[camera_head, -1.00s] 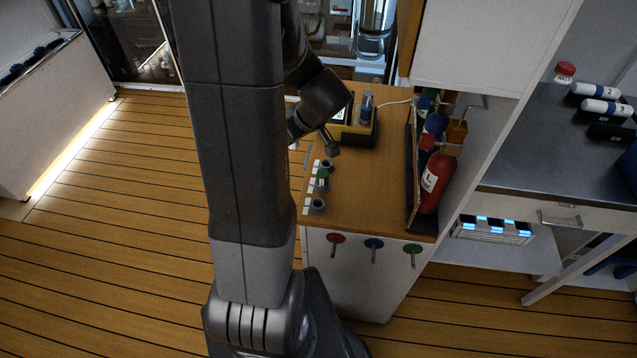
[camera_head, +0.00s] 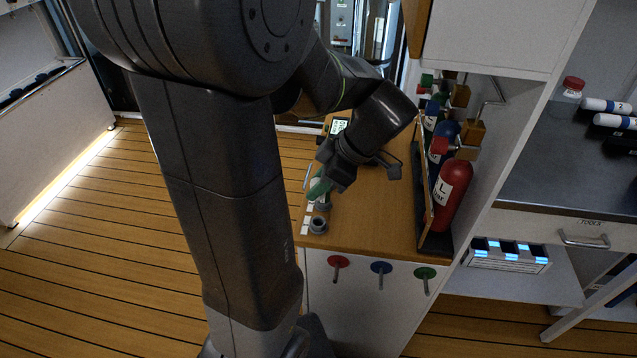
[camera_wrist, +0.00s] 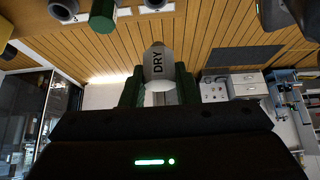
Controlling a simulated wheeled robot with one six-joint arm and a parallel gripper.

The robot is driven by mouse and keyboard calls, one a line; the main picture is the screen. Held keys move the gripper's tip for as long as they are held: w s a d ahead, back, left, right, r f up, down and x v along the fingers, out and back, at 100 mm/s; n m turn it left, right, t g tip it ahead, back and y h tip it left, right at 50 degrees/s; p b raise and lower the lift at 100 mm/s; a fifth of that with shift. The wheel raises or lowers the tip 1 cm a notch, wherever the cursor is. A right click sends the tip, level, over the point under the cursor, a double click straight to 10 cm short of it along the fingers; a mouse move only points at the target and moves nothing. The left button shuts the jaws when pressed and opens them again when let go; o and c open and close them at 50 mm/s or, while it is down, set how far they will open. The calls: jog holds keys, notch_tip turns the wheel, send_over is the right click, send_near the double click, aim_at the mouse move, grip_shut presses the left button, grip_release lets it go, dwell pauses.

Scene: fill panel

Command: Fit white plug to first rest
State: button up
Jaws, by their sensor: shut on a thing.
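My gripper (camera_head: 326,182) is low over the left edge of the wooden counter, beside the row of grey rests. In the wrist view its two green fingers (camera_wrist: 158,92) are shut on the white plug (camera_wrist: 158,66), marked DRY, with a darker rounded end. Dark wrist parts mostly hide the plug in the head view. A grey rest (camera_head: 318,226) stands open at the near end of the row. Another rest (camera_head: 324,205) is partly covered by the gripper. The wrist view shows a green plug (camera_wrist: 102,16) and a grey rest (camera_wrist: 63,9) at the top.
White label cards (camera_head: 306,222) line the counter's left edge. Red, blue and green knobs (camera_head: 381,268) are on the front panel. A rack with a red bottle (camera_head: 453,190) borders the right. The counter (camera_head: 375,228) between is clear.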

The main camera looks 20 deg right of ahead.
jog(key=shift+f+b, duration=0.2)
jog(key=shift+b, duration=0.1)
notch_tip(320, 180, down, 6)
jog(key=b, duration=0.5)
jog(key=shift+r, duration=0.25)
jog(key=shift+f+b, duration=1.35)
jog(key=shift+b, duration=0.35)
dwell(1.4)
jog(key=o, duration=1)
jog(key=shift+d, duration=0.1)
jog(key=p+v, duration=0.2)
jog(key=v, duration=1)
